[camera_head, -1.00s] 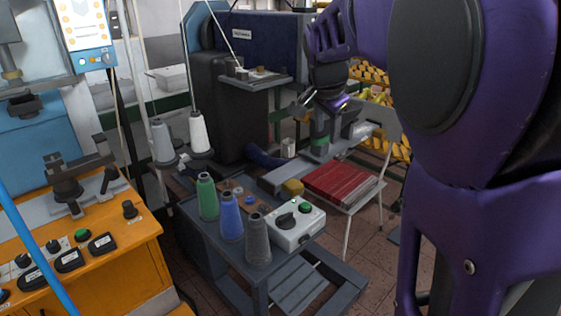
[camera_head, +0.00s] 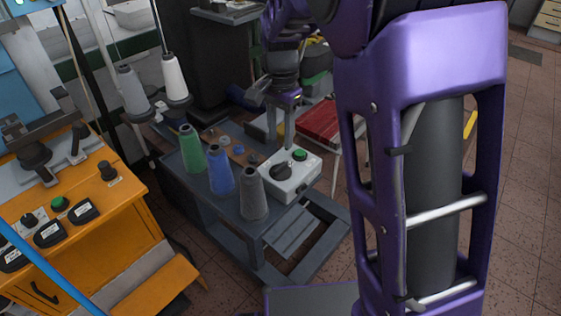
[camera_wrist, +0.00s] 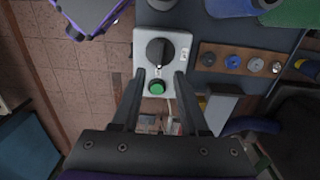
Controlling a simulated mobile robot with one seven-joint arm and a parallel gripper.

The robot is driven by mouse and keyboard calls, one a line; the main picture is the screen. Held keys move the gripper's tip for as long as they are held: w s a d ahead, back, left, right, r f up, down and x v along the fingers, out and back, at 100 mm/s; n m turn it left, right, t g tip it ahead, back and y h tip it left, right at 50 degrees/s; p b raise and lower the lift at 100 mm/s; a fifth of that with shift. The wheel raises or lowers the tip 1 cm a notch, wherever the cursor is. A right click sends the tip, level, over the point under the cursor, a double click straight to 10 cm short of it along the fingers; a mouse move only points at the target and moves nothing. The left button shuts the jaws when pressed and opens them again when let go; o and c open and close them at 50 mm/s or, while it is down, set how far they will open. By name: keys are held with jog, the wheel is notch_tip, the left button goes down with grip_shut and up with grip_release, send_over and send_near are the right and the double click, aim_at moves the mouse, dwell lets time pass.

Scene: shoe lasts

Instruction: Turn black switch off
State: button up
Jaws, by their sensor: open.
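The black switch (camera_head: 281,171) is a round rotary knob on a light grey control box (camera_head: 296,186), which sits on the front right corner of a dark grey table. A green button (camera_head: 299,155) is on the same box. In the wrist view the black switch (camera_wrist: 159,50) is at top centre with a white mark beside it, and the green button (camera_wrist: 157,88) is below it. My gripper (camera_head: 283,140) is open and empty, above and behind the box. In the wrist view its two fingers (camera_wrist: 158,75) reach toward the box on either side of the green button.
Green (camera_head: 190,148), blue (camera_head: 220,170) and grey (camera_head: 253,193) thread cones stand left of the box on the table. A wooden strip with several knobs (camera_wrist: 238,59) lies near it. An orange machine (camera_head: 80,230) is at left. A red object (camera_head: 318,122) lies behind.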

aim_at(280, 165)
notch_tip(280, 165, down, 9)
jog(key=shift+b, duration=0.45)
grip_shut()
